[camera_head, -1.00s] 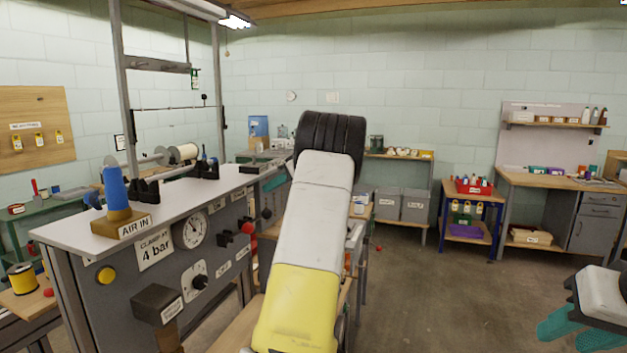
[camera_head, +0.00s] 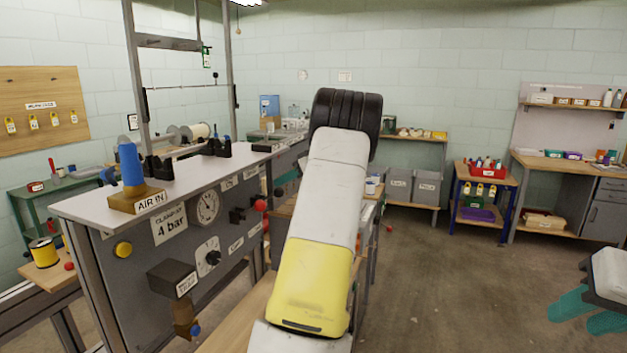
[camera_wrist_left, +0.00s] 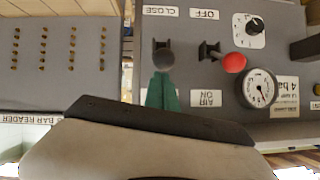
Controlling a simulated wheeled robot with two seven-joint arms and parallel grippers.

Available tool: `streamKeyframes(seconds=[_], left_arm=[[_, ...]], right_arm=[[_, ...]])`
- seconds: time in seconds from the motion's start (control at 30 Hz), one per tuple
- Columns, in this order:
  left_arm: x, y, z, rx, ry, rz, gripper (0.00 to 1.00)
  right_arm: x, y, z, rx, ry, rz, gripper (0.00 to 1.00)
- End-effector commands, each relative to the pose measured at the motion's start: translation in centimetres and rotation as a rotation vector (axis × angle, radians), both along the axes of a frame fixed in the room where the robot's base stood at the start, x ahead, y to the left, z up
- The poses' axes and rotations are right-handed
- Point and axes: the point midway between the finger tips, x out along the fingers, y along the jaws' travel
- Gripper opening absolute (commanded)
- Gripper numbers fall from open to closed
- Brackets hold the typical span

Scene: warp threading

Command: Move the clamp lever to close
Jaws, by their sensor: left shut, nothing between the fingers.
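The clamp lever with a dark round knob (camera_wrist_left: 164,58) stands out from the grey panel in the left wrist view, beside the CLOSE label (camera_wrist_left: 162,11). In the head view a dark knob (camera_head: 278,193) shows just left of my left arm. My left gripper's teal fingers (camera_wrist_left: 162,90) are shut and empty, with their tips right at the knob; I cannot tell whether they touch it.
A red-knobbed lever (camera_wrist_left: 235,62) stands close beside the clamp lever, between the OFF and AIR ON labels. A pressure gauge (camera_wrist_left: 259,88) and a black dial (camera_wrist_left: 255,26) are further along. A black box (camera_head: 173,278) juts from the panel. The floor (camera_head: 440,280) at right is open.

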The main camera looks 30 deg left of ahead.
Motion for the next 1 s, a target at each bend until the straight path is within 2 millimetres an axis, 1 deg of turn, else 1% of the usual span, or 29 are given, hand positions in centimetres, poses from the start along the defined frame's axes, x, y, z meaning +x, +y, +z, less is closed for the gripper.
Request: streamKeyframes(seconds=[0.27,0.6,0.8,1.0], left_arm=[[0.3,-1.5,-1.7,0.136,0.023,-0.005,0.00],[0.4,-3.1,-5.3,0.448,0.060,-0.005,0.00],[0.5,-3.5,-7.7,0.638,0.079,-0.005,0.00],[0.5,-3.5,-9.8,0.806,0.095,-0.005,0.00]], right_arm=[[0.0,0.0,0.0,0.000,0.000,0.000,0.36],[0.0,0.0,0.0,0.000,0.000,0.000,0.36],[0.0,0.0,0.0,0.000,0.000,0.000,0.36],[0.0,0.0,0.0,0.000,0.000,0.000,0.36]])
